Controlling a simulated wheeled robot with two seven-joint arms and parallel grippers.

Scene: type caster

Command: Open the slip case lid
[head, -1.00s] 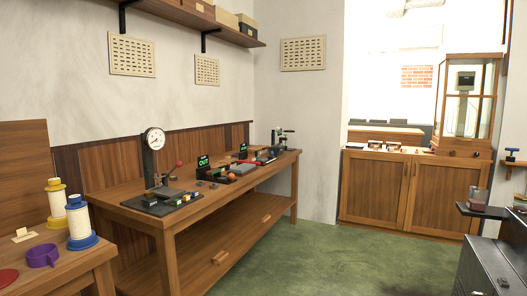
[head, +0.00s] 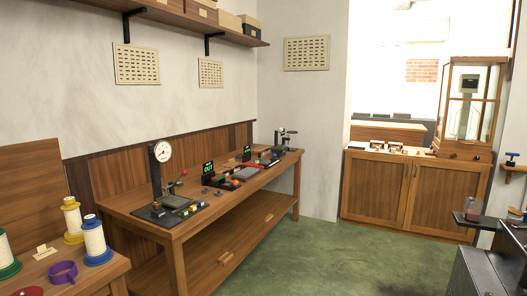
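I cannot pick out a slip case or its lid with certainty in the head view. A wooden case with glass panes (head: 470,108) stands upright on the wooden cabinet (head: 411,190) at the right. Small items (head: 388,148) lie on that cabinet top, too small to tell apart. Neither of my grippers shows in the head view.
A long wooden workbench (head: 150,222) with a dial gauge (head: 163,151) runs along the left wall. Thread spools (head: 94,240) and a purple ring (head: 62,271) sit on a nearer table at left. Boxes line a wall shelf (head: 175,14). Green floor (head: 330,255) is clear in the middle.

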